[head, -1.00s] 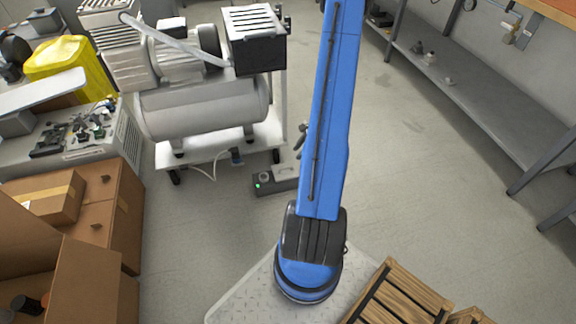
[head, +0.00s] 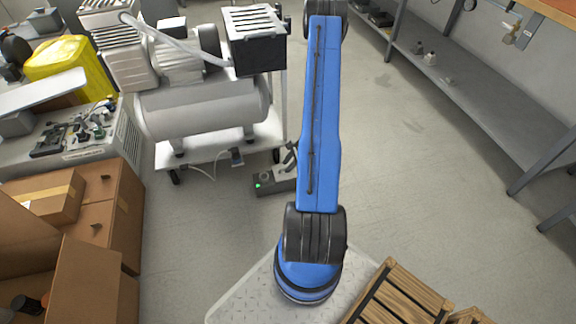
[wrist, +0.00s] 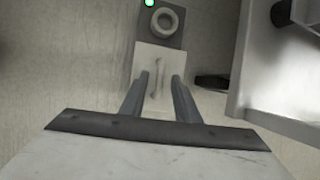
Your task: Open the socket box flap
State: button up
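The socket box (head: 272,185) is a low dark grey block on the floor beside the compressor cart, with a small green light at its left end. In the wrist view the socket box (wrist: 177,42) shows a round socket next to the green light. A pale flap (wrist: 146,56) with a slim raised handle (wrist: 157,76) covers the part nearer my gripper and looks closed. My gripper (wrist: 160,77) is open, its two fingers apart on either side of the handle. Whether they touch the flap I cannot tell. In the head view my gripper (head: 291,157) is partly hidden by my arm.
The compressor (head: 200,105) stands on a white wheeled cart (head: 205,152) behind the box. Cardboard boxes (head: 120,215) are at left, a wooden crate (head: 400,295) at front right, and a long grey shelf (head: 480,95) at right. The floor between is clear.

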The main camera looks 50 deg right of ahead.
grip_shut()
jog(key=shift+w, duration=0.15)
jog(key=shift+w+d+r+g+y, duration=0.25)
jog(key=shift+w+r+g+y, duration=0.3)
jog(key=shift+w+g+y, duration=0.25)
jog(key=shift+w+d+r+m+g+y, duration=0.2)
jog(key=shift+w+g, duration=0.1)
jog(key=shift+g, duration=0.25)
jog(key=shift+w+d+r+m+g+y, duration=0.1)
jog(key=shift+w+d+m+g+y, duration=0.15)
jog(key=shift+g, duration=0.3)
